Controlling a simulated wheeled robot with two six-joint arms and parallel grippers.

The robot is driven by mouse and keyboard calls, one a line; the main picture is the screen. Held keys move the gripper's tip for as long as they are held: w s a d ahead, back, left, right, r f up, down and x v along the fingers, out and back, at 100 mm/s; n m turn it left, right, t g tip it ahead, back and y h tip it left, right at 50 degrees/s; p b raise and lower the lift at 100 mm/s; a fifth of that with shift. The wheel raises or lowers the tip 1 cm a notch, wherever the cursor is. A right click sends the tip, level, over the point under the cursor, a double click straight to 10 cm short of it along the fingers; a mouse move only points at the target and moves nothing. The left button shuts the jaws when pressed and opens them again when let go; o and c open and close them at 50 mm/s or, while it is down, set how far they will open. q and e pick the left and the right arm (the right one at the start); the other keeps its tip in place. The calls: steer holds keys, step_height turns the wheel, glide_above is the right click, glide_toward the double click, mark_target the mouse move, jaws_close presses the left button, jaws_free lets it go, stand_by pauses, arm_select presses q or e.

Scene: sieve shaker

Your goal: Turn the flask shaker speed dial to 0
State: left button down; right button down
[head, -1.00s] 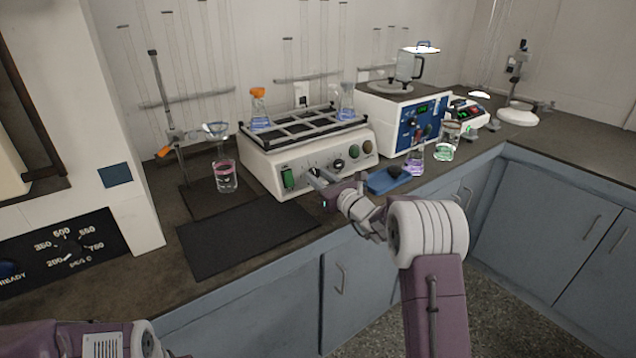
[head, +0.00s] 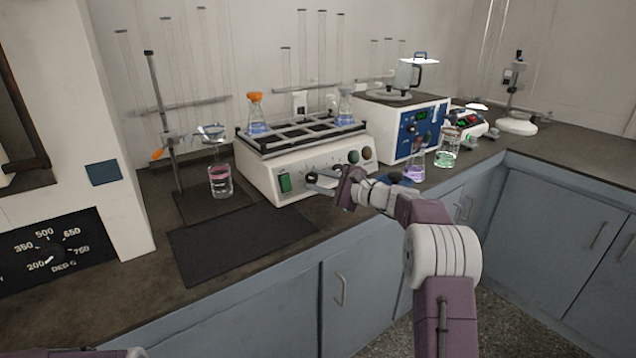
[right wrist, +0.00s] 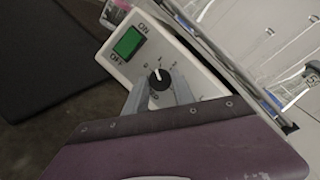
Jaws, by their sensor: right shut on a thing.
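The flask shaker (head: 262,180) is a cream box with a black rack on top; it stands on the bench at the middle. Its speed dial (right wrist: 159,80) is a small black knob with a white pointer mark, next to the green ON/OFF switch (right wrist: 127,43). In the right wrist view the pointer aims toward the top, among small printed numbers that I cannot read surely. My right gripper (head: 314,182) is at the shaker's front panel, its fingers shut on the dial from both sides. The fingers hide the dial in the head view. My left gripper is out of view.
Flasks (head: 257,114) stand in the rack. A beaker with pink liquid (head: 220,184) is left of the shaker. A dark mat (head: 240,240) lies in front. A purple-liquid flask (head: 415,170) and a blue-fronted device (head: 432,120) are to the right.

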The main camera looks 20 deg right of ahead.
steer(key=n+g, duration=0.1)
steer(key=n, duration=0.1)
steer(key=n+g+p, duration=0.1)
steer(key=n, duration=0.2)
steer(key=shift+r+p, duration=0.2)
steer(key=shift+p, duration=0.1)
steer(key=shift+n, duration=0.5)
steer(key=c, duration=1.1)
jaws_free()
steer(key=shift+o, duration=0.2)
steer(key=p+v, duration=0.1)
steer(key=v, duration=0.8)
steer(key=shift+d, duration=0.15)
steer(key=shift+w, duration=0.1)
steer(key=shift+f, duration=0.1)
